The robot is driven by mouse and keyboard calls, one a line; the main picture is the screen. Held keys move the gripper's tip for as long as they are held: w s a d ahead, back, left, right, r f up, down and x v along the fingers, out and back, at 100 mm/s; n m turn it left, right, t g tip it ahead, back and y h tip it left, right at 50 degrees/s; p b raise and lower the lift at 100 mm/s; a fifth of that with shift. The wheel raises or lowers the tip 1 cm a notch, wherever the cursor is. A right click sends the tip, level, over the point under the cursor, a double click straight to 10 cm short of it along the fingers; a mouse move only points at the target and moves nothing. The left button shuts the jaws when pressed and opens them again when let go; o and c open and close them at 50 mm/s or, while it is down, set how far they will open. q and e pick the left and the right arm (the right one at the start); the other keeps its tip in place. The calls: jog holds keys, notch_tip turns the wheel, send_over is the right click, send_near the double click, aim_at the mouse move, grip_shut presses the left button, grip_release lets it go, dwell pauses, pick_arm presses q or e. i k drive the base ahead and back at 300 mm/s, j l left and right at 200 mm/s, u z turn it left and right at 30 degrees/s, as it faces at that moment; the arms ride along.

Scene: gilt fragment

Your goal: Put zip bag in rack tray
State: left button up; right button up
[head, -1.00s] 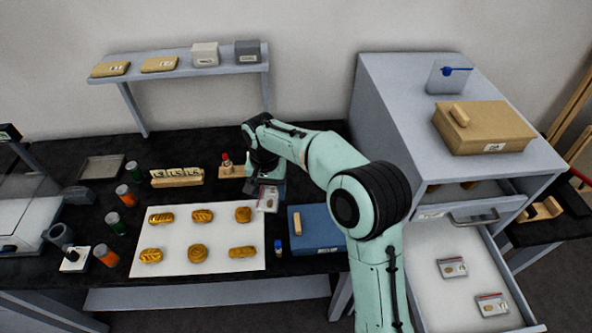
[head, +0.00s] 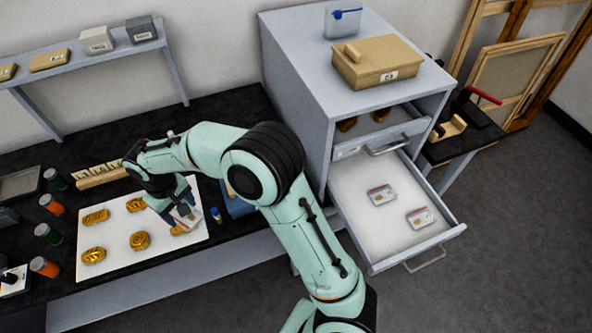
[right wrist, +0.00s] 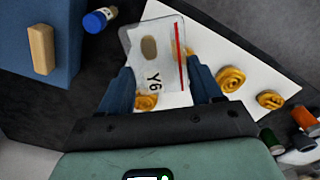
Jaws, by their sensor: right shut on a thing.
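My right gripper (head: 172,207) is shut on a small clear zip bag (head: 184,213) with a red strip and a white label. In the right wrist view the bag (right wrist: 150,62) stands between the blue fingertips (right wrist: 163,88); its label reads Y6 and it holds a brownish piece. The bag is above the right part of a white sheet, partly covering a gilt piece. The rack tray (head: 362,228) is a pulled-out white drawer of the grey cabinet (head: 300,115). Two similar bags (head: 381,195) (head: 420,217) lie flat in it. My left gripper is not in view.
The white sheet (head: 158,245) bears several gilt pieces. A partly open upper drawer (head: 375,132) sits above the tray. The tray's left and front areas are bare.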

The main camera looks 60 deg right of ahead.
aim_at(386, 220)
jog(key=k+l+u, duration=0.55)
jog(key=k+l, duration=0.25)
jog(key=k, duration=0.15)
jog(key=k+l, duration=0.2)
jog(key=k, duration=0.2)
